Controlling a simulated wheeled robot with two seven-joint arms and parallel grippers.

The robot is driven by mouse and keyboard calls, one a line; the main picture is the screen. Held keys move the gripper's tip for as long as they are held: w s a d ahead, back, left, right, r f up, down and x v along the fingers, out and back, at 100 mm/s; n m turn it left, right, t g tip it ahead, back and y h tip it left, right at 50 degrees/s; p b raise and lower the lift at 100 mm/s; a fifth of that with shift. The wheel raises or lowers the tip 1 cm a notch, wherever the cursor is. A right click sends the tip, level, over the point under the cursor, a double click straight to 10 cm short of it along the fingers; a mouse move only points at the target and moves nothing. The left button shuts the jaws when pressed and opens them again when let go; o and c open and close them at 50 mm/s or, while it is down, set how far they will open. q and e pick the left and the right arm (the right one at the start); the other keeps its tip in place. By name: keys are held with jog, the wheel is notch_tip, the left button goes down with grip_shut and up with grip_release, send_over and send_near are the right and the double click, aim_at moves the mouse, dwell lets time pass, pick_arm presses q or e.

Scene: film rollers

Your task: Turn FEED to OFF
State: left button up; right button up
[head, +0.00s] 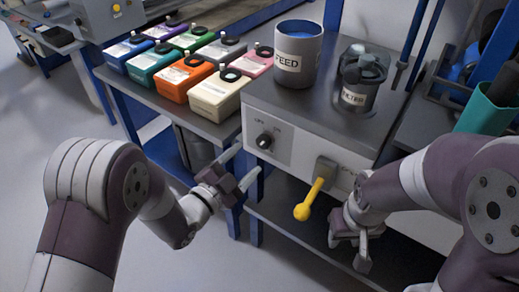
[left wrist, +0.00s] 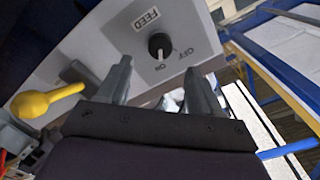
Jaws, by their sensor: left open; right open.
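A pale mark on the knob seems to face ON. My left gripper (head: 245,162) is open, just in front of and below the knob, apart from it. Its two fingers (left wrist: 160,82) flank the knob's line in the wrist view. My right gripper (head: 352,246) is open and empty, right of the yellow lever.
A yellow-handled lever (head: 312,197) sticks out of the box front, right of the knob. A FEED pot (head: 298,60) and a smaller dark-lidded jar (head: 358,85) stand on top. Several coloured containers (head: 187,76) stand on the left bench. Space before the knob is clear.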

aim_at(261, 145)
pick_arm(q)
jog(key=b+x, duration=0.1)
jog(key=x, duration=0.4)
jog(key=shift+w+d+f, duration=0.15)
jog(key=shift+w+d, duration=0.1)
jog(key=shift+w, duration=0.05)
jog(key=shift+w+d, duration=0.35)
jog(key=shift+w, duration=0.2)
jog(key=shift+c, duration=0.3)
jog(key=c, duration=1)
